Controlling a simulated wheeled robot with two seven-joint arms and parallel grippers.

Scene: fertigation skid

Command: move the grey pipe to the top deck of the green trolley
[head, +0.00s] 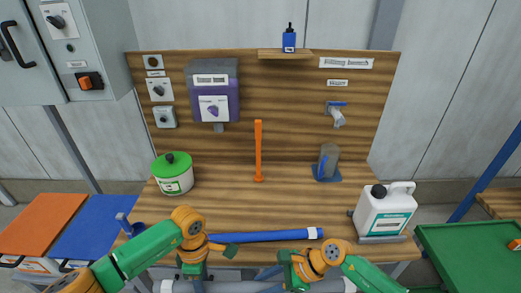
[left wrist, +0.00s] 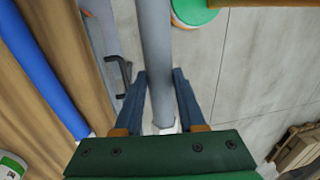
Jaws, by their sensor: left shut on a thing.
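The grey pipe (head: 240,286) lies level across the bottom of the head view, in front of the bench edge, and its lower side is cut off. In the left wrist view the grey pipe (left wrist: 156,45) runs between the blue fingers. My left gripper (head: 198,274) is shut on it, seen also in the left wrist view (left wrist: 160,76). My right gripper (head: 270,272) is close to the pipe's right half; its jaw state and any contact are unclear. The green trolley (head: 465,250) stands at the right edge, only partly in view, with a small orange item on its top deck.
On the wooden bench (head: 225,210) lie a blue pipe (head: 265,236), a green-lidded tub (head: 173,174), a white canister (head: 384,208) and an upright orange rod (head: 258,150). Orange (head: 40,222) and blue (head: 92,225) tops stand at the left. A blue post (head: 490,175) rises near the trolley.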

